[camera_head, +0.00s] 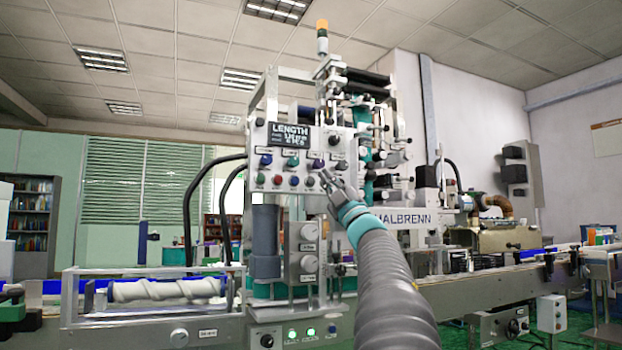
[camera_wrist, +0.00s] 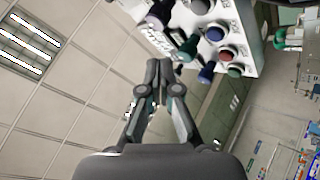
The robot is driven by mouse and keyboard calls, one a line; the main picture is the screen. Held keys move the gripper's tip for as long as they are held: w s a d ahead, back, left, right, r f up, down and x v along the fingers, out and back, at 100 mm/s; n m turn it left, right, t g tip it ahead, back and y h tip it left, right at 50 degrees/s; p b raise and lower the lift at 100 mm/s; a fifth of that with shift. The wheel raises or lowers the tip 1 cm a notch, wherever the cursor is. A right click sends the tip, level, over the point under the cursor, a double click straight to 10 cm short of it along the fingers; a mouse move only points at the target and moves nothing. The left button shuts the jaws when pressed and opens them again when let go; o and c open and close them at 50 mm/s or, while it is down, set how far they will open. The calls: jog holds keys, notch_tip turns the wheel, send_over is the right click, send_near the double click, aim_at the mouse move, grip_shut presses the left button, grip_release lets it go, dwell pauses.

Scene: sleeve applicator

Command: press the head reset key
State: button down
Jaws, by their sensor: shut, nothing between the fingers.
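The control panel (camera_head: 304,194) is a pale plate on the machine with a dark display reading "LENGTH" and two rows of coloured buttons. The upper row has a blue (camera_head: 265,160), a green (camera_head: 292,161) and a purple-blue button (camera_head: 317,164). The lower row has green, red and blue buttons. The labels are too small to read, so I cannot tell which is the head reset key. My gripper (camera_head: 325,177) is shut and empty in front of the panel's right side. In the wrist view the shut fingertips (camera_wrist: 157,72) point towards the panel (camera_wrist: 243,25); contact is not visible.
A grey cylinder (camera_head: 265,241) and gauge box (camera_head: 307,247) sit below the panel. A large dark knob (camera_head: 336,139) protrudes near the display's right side. A white screw (camera_head: 168,290) lies along the conveyor at left. Open air lies in front of the panel's left half.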

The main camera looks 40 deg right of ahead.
jog(key=shift+w+d+p, duration=0.2)
jog(key=shift+w+p, duration=0.25)
jog(key=shift+w, duration=0.5)
jog(key=shift+w+d+p, duration=0.25)
jog(key=shift+w+p, duration=0.15)
jog(key=shift+w, duration=0.5)
jog(key=shift+w+d+p, duration=0.2)
jog(key=shift+w+p, duration=0.25)
jog(key=shift+w, duration=0.5)
jog(key=shift+w, duration=0.15)
jog(key=shift+w+d, duration=0.1)
jog(key=shift+w, duration=0.15)
jog(key=shift+w+d+p, duration=0.1)
jog(key=shift+w+p, duration=0.25)
jog(key=shift+p, duration=0.15)
jog(key=shift+s, duration=0.1)
jog(key=shift+s+a+b, duration=0.2)
jog(key=shift+s+b, duration=0.4)
jog(key=shift+s, duration=0.05)
jog(key=shift+s+a+b, duration=0.2)
jog(key=shift+s+b, duration=0.3)
jog(key=shift+s, duration=0.3)
jog(key=shift+s+a+b, duration=0.15)
jog(key=shift+s+b, duration=0.35)
jog(key=shift+s, duration=0.35)
jog(key=shift+s+a+b, duration=0.2)
jog(key=shift+s+b, duration=0.3)
jog(key=shift+s, duration=0.3)
